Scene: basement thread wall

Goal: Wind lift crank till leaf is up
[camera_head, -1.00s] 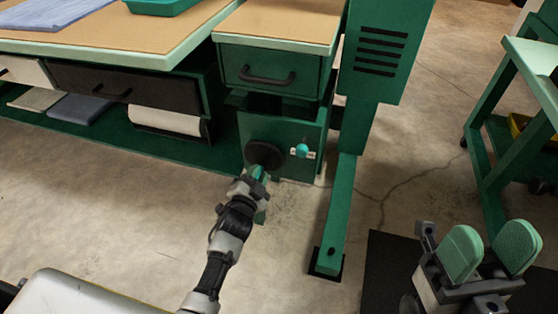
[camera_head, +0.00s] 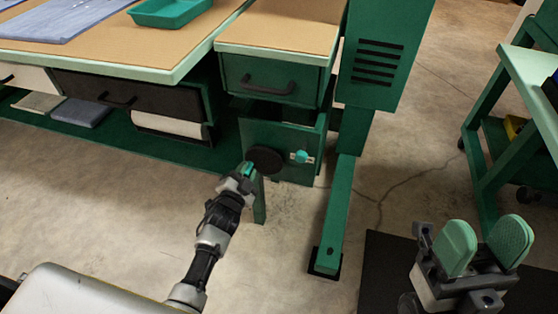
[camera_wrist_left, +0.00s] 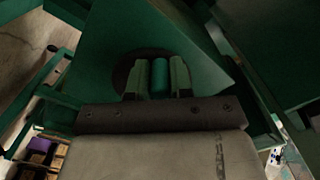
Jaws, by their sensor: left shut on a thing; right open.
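The crank is a dark round disc (camera_head: 266,160) on the front of the green box (camera_head: 295,135) under the small drawer. My left gripper (camera_head: 247,171) is at the lower left side of the disc. In the left wrist view a teal handle (camera_wrist_left: 160,77) stands between its two green fingers, which are shut on it, with the dark disc (camera_wrist_left: 125,70) behind. I cannot tell which panel is the leaf. My right gripper (camera_head: 482,245) is open and empty at the lower right, far from the crank.
A teal knob on a pale plate (camera_head: 301,157) sits right of the disc. A green post (camera_head: 342,205) stands right of the box. The workbench (camera_head: 110,45) holds a teal tray (camera_head: 170,12).

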